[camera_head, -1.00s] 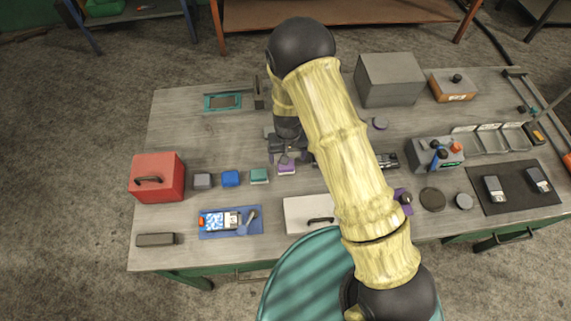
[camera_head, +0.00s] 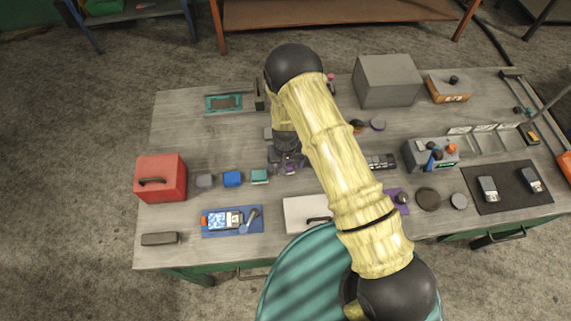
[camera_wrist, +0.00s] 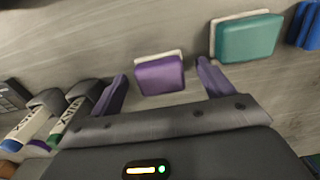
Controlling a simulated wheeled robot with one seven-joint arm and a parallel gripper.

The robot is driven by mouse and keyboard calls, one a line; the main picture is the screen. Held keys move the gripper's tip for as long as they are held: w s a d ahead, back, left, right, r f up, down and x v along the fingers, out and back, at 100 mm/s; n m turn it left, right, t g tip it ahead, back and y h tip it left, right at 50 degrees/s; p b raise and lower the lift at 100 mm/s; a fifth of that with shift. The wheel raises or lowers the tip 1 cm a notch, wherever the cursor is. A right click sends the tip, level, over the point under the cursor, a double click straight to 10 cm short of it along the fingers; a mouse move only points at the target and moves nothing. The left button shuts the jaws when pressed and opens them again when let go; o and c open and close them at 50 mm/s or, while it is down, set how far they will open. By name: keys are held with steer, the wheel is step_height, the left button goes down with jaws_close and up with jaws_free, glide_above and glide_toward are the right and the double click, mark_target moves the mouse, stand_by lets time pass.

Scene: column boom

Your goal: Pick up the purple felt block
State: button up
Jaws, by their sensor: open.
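The purple felt block (camera_wrist: 160,77) lies on a thin pale base on the grey tabletop in the wrist view. It also shows as a small purple patch (camera_head: 291,169), mostly covered by my gripper, in the head view. My gripper (camera_wrist: 162,68) is open, with one finger on each side of the block in the picture. A gap shows between the block and each finger, and nothing is held. In the head view my gripper (camera_head: 287,160) is right over the block; its exact height above the table is hard to tell.
A teal block (camera_wrist: 248,37) lies close to the right finger, with a blue block (camera_wrist: 308,27) beyond it. Labelled cylinders (camera_wrist: 50,120) lie to the left in the wrist view. A white drawer-like box (camera_head: 304,211) stands in front, a red box (camera_head: 160,177) far left.

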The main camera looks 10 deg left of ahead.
steer(key=shift+f, duration=0.45)
steer(key=c, duration=1.1)
